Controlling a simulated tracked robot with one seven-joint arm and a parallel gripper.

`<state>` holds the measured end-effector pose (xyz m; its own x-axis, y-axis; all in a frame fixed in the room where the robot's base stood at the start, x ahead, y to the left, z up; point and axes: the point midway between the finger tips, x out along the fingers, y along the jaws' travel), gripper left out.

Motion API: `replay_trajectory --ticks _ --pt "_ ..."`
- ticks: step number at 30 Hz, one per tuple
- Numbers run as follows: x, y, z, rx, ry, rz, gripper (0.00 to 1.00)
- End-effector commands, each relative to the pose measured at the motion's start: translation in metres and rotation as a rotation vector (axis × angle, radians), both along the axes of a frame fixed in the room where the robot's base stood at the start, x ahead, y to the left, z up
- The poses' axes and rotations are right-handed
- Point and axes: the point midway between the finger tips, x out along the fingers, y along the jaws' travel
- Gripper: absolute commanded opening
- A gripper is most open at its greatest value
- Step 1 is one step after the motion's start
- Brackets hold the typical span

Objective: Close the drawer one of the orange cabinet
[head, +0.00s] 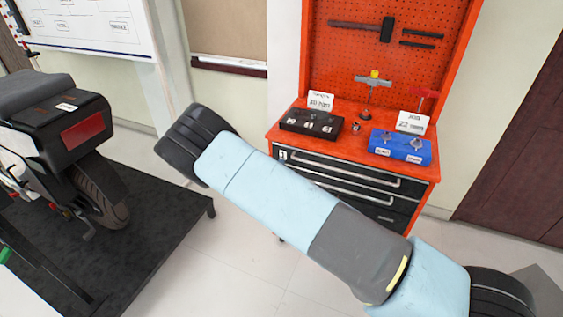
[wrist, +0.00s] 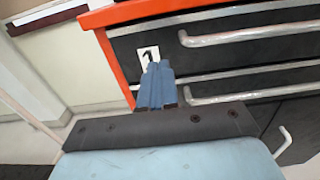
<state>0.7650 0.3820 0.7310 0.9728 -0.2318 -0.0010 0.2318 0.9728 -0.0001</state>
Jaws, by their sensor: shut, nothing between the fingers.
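The orange cabinet (head: 432,190) stands right of centre in the head view, with black drawers and grey bar handles. Drawer one (head: 350,172) is the top drawer, with a white "1" label at its left end. In the wrist view drawer one (wrist: 240,42) fills the upper right, close beneath the orange top edge. It looks close to flush; I cannot tell how far it stands out. My gripper (wrist: 157,72) is shut and empty, its blue fingertips at the label near the drawer's left end. I cannot tell whether they touch. My arm hides the gripper in the head view.
A second drawer (wrist: 230,86) and a lower handle (wrist: 284,142) are below. A black case (head: 312,122) and a blue case (head: 400,148) sit on the cabinet top. A motorcycle (head: 70,130) stands on a dark platform (head: 150,215) at left. Floor between is clear.

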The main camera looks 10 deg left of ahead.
Motion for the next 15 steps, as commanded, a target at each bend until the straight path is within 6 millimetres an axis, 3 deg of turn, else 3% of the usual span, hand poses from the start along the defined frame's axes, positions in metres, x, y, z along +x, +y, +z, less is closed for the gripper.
replay_trajectory --ticks 9,15 --pt "-0.062 0.017 0.000 0.000 0.002 0.004 0.00" --pt "-0.085 0.023 0.000 0.000 0.002 0.005 0.00"
